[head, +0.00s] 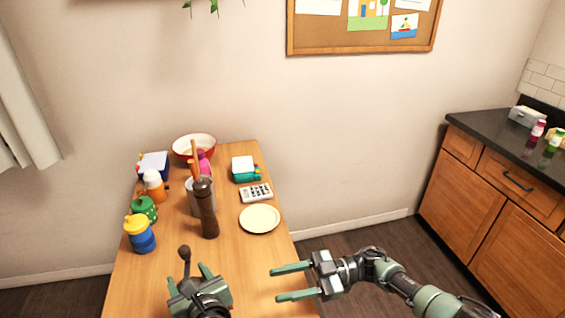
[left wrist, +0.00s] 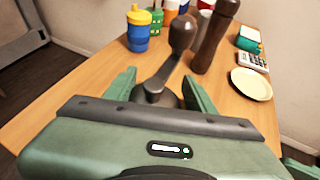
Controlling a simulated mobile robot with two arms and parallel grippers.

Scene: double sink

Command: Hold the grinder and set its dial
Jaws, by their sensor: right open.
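A dark hand grinder's crank arm and round knob (head: 185,253) rise by my left gripper (head: 190,273) at the table's front. In the left wrist view its knob (left wrist: 183,33) stands up and its crank slopes down between my left gripper's spread fingers (left wrist: 160,82). The grinder's body is mostly hidden by the gripper, so its dial is not visible and contact with the fingers is unclear. A tall dark brown mill (head: 207,210) stands further back, apart from the gripper. My right gripper (head: 283,282) is open and empty over the table's right edge.
Bare tabletop lies around the plate's front.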

